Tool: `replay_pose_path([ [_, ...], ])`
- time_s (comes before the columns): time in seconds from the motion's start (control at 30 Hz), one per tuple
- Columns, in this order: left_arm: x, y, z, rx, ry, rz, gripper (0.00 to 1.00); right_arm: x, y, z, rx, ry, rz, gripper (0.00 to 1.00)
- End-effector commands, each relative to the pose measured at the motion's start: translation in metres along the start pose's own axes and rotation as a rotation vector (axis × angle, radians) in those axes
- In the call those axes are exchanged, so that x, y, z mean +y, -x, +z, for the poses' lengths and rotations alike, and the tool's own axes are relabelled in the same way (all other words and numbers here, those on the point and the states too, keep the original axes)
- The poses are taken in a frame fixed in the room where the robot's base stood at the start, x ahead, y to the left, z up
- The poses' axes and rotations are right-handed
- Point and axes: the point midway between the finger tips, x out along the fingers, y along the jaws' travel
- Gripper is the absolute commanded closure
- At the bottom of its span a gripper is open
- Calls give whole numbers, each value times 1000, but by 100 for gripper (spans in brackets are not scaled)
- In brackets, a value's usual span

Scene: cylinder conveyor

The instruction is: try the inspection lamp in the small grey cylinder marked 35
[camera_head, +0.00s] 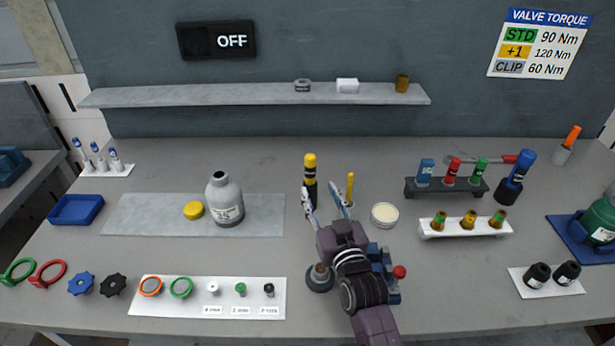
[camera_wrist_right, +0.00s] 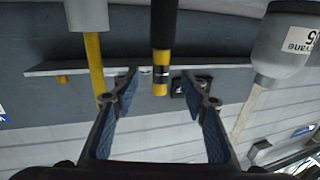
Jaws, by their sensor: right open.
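The inspection lamp (camera_head: 310,170), black with a yellow head and yellow bands, stands upright on the table. The small grey cylinder (camera_head: 224,203) is a bottle with an open dark mouth and a white label, standing on a grey mat to the lamp's left; its label is cut off in the wrist view (camera_wrist_right: 284,48). My right gripper (camera_head: 325,197) is open and empty, with its fingers pointing toward the lamp. In the upside-down wrist view the lamp (camera_wrist_right: 162,50) shows between and beyond the fingertips, apparently untouched. My left gripper is out of view.
A yellow rod (camera_head: 350,185) stands close right of the lamp, and a cream disc (camera_head: 385,214) lies beyond it. A yellow cap (camera_head: 194,211) lies left of the bottle. A dark round base (camera_head: 320,282) is beside my right wrist. The mat's left part is clear.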

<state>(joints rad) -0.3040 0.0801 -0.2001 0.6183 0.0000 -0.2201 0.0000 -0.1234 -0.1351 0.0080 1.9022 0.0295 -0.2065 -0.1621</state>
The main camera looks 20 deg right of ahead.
Motion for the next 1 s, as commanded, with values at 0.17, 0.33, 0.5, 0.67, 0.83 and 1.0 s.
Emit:
replay_pose_path([
  [0.17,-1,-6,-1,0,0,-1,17,0,-6,7,1,0,0,59],
  [0.33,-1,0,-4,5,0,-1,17,0,-24,4,1,0,0,59],
  [0.5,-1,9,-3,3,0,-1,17,-1,-41,-1,1,-1,0,59],
  [0.67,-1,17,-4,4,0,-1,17,-2,-63,-3,-1,-1,0,59],
  [0.83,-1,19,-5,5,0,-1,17,-2,-77,-1,0,0,0,59],
  [1.0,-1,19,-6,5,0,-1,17,-1,-78,0,-1,0,0,59],
])
